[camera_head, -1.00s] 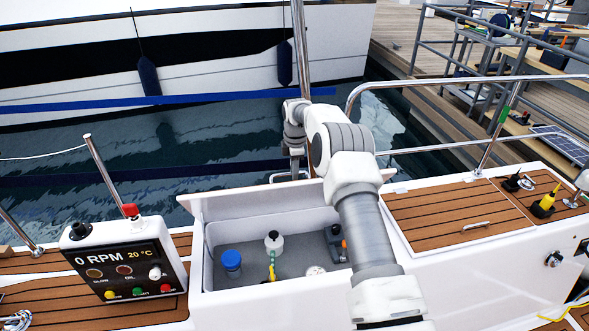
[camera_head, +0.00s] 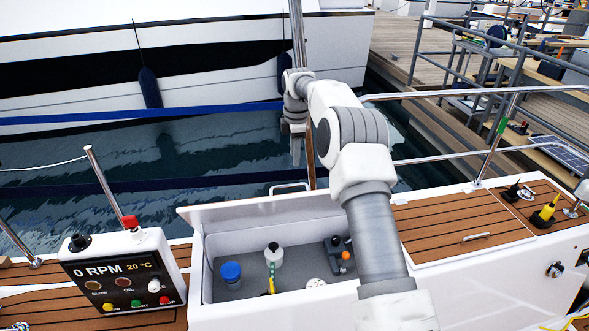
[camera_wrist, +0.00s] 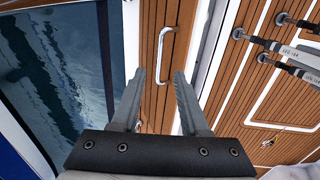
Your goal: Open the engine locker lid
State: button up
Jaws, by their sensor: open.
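The engine locker lid (camera_head: 225,214) stands raised along the far side of the locker (camera_head: 240,293), in the head view. The locker's inside shows, with a blue-capped cylinder (camera_head: 231,272), a white bottle (camera_head: 273,255) and a dark fitting with an orange part (camera_head: 345,257). The metal lid handle (camera_head: 289,187) sticks up behind the lid's top edge. In the wrist view the handle (camera_wrist: 166,52) sits on the lid's teak face (camera_wrist: 158,110). My gripper (camera_head: 297,162) is open, pointing down above the handle, apart from it. Its empty fingers (camera_wrist: 160,75) also show in the wrist view.
An engine panel (camera_head: 122,270) reading 0 RPM stands left of the locker. A closed teak hatch (camera_head: 450,225) with a handle lies to the right. A steel rail (camera_head: 470,92) crosses behind my arm. Water (camera_head: 230,155) and another boat's hull lie beyond.

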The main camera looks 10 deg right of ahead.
jog(key=r, duration=0.5)
jog(key=shift+s+r, duration=0.25)
jog(key=shift+s, duration=0.05)
